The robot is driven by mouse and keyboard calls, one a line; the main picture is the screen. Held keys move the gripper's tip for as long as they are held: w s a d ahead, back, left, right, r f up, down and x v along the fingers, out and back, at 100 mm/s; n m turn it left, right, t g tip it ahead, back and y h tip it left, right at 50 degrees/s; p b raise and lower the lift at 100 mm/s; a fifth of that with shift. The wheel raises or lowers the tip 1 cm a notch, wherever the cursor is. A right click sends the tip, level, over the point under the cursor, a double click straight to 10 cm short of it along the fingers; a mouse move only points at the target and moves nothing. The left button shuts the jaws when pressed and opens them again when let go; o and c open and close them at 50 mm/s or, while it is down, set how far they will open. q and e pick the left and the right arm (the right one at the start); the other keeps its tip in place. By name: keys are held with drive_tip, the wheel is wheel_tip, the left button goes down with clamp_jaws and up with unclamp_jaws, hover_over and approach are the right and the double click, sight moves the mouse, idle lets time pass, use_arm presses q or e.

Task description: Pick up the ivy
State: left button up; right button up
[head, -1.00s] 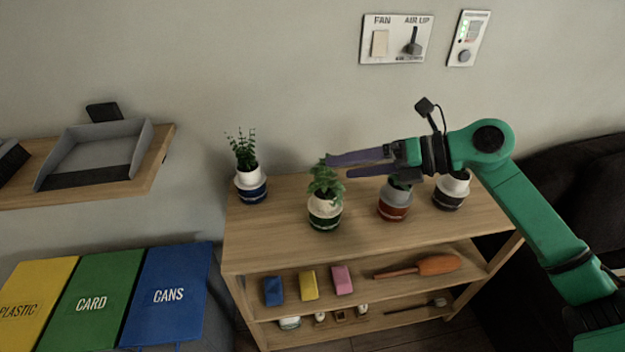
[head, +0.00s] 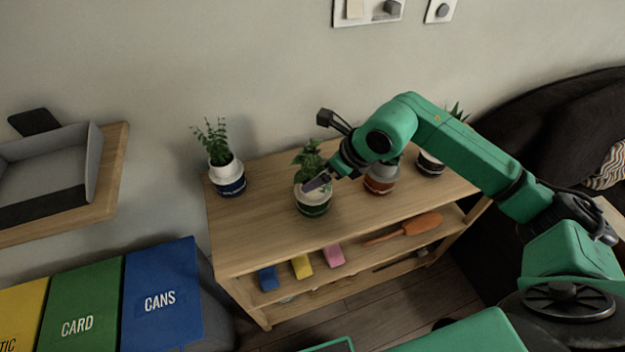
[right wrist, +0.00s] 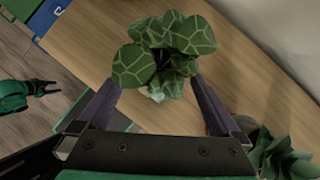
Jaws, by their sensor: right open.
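The plant with broad, pale-veined leaves (head: 309,158), which looks like the ivy, stands upright in a white pot with a green band (head: 313,204) on the wooden shelf top. In the right wrist view its leaves (right wrist: 165,42) fill the top middle. My right gripper (head: 318,183) is at this pot in the head view. In the right wrist view its open fingers (right wrist: 155,84) lie on either side of the plant's near side. Contact cannot be told, and the pot is mostly hidden there. My left gripper (right wrist: 47,88) shows small at the left edge, its fingers apart.
A fern-like plant in a blue-banded pot (head: 228,178) stands to the left on the shelf top (head: 260,220). A red-banded pot (head: 381,180) stands close on the right, partly behind my right arm, and a dark-banded pot (head: 430,163) beyond. The shelf top's front is clear.

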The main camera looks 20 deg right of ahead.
drive_tip(key=shift+x, duration=1.15)
drive_tip(key=c, duration=1.4)
drive_tip(key=shift+c, duration=0.2)
drive_tip(key=shift+r, duration=0.1)
